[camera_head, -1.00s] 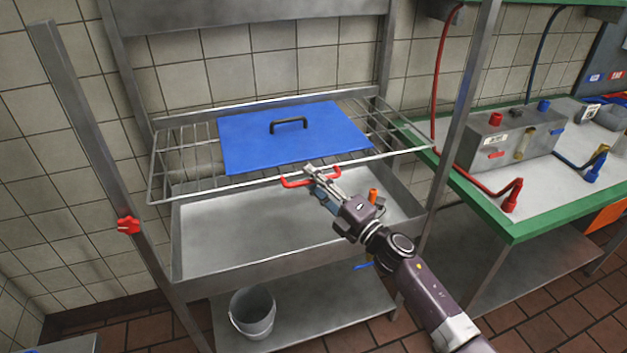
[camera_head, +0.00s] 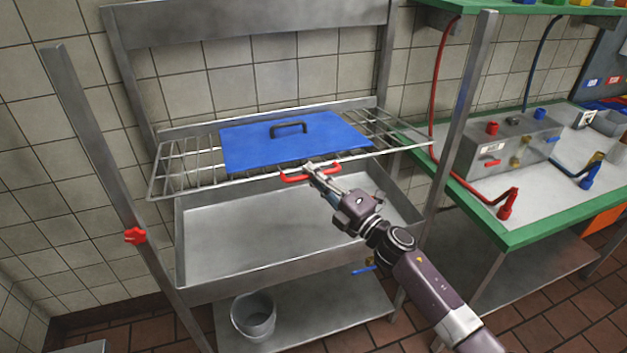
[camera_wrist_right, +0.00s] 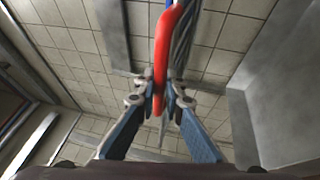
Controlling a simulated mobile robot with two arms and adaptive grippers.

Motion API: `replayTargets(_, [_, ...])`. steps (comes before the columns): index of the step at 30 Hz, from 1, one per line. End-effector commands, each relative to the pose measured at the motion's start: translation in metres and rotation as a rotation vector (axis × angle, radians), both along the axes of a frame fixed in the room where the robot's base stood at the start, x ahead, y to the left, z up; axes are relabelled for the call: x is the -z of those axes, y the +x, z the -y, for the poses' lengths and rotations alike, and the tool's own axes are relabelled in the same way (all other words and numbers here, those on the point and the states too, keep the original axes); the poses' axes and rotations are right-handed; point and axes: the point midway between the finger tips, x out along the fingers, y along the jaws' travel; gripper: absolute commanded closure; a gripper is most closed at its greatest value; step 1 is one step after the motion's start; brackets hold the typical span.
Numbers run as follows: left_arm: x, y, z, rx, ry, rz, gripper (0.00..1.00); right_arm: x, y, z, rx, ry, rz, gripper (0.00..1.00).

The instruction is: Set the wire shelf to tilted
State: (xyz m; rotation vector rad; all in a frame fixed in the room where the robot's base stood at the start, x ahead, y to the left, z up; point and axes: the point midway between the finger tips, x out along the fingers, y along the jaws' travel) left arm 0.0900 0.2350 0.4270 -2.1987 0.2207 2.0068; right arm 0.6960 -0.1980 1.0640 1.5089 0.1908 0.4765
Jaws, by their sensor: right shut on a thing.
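The wire shelf (camera_head: 182,172) is mounted in the metal frame above the basin, with its front edge raised. A blue board with a black handle (camera_head: 250,146) lies on it. A red handle (camera_head: 292,179) is on the front edge of the shelf. My right gripper (camera_head: 311,168) is at this handle, shut on it. In the right wrist view the red handle (camera_wrist_right: 163,50) runs between the fingertips of my right gripper (camera_wrist_right: 160,101). My left gripper is not in view.
A deep metal basin (camera_head: 235,278) sits below the shelf. A grey bucket (camera_head: 253,318) stands on the lower shelf. The left post (camera_head: 90,140) carries a red clamp (camera_head: 135,236). A green-edged table (camera_head: 530,232) with a metal box (camera_head: 505,150) is at the right.

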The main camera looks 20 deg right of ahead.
Motion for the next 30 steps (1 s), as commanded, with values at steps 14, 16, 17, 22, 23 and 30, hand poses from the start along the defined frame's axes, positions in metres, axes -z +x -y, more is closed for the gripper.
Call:
replayTargets(14, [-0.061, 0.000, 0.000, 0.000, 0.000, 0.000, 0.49, -0.094, 0.027, 0.000, 0.002, 0.001, 0.009, 1.00])
replayTargets(16, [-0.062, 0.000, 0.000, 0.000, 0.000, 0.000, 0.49, -0.095, 0.028, 0.001, 0.003, 0.002, 0.008, 1.00])
replayTargets(17, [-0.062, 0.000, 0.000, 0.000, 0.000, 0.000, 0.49, -0.096, 0.029, 0.001, 0.003, 0.002, 0.009, 1.00])
replayTargets(22, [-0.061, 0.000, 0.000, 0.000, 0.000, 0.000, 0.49, -0.097, 0.029, 0.001, 0.004, 0.003, 0.012, 1.00])
replayTargets(23, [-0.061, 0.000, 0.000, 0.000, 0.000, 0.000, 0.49, -0.097, 0.029, 0.001, 0.004, 0.003, 0.013, 1.00])
replayTargets(30, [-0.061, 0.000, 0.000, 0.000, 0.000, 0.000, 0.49, -0.098, 0.029, 0.002, 0.006, 0.004, 0.013, 0.73])
